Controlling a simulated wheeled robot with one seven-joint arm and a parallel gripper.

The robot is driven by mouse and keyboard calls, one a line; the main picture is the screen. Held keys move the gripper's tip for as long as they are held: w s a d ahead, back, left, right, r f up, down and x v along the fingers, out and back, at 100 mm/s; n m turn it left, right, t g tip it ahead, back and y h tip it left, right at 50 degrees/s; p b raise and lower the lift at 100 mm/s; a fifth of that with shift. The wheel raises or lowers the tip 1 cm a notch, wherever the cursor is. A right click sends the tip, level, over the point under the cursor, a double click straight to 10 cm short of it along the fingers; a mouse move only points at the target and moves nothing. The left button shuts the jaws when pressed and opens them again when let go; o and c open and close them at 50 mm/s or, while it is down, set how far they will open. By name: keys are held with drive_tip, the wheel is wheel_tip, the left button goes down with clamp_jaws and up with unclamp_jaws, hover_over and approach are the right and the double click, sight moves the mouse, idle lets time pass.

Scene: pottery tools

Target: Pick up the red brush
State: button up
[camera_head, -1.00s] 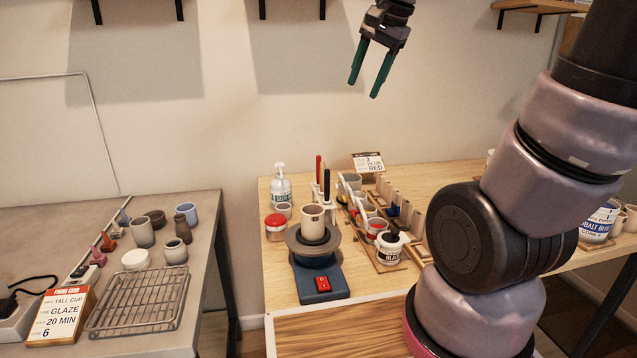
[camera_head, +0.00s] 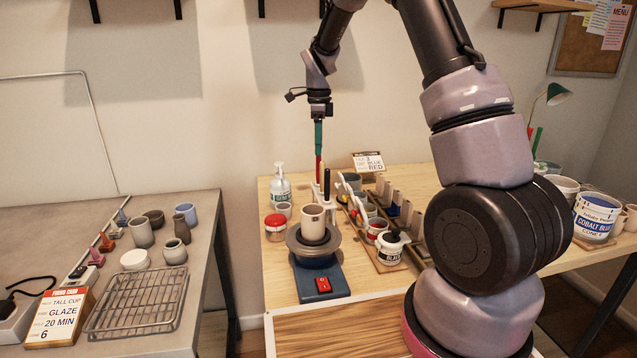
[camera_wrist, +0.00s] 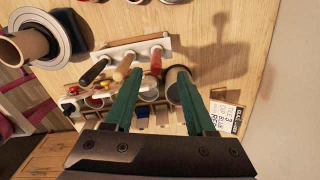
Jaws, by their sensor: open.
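The red brush (camera_head: 318,170) stands upright in a white holder, its red handle up, in the head view. In the wrist view the red handle (camera_wrist: 156,60) is at the right end of the white holder (camera_wrist: 128,47), beside a tan and a black handle. My gripper (camera_head: 318,150) points straight down above the red brush, its green fingers seen edge-on. In the wrist view my gripper (camera_wrist: 159,73) is open, and the red handle's end shows between the two fingertips. I cannot tell whether the handle is within finger depth. Nothing is held.
A black-handled tool (camera_head: 327,184) stands close beside the red brush. A cup (camera_head: 312,223) on a pottery wheel is in front. A soap bottle (camera_head: 280,184) stands left, a sign (camera_head: 369,162) behind right. A grey cup (camera_wrist: 178,82) is near the right finger.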

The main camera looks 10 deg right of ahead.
drive_tip(key=f, duration=0.9)
drive_tip(key=shift+s, duration=0.25)
clamp_jaws()
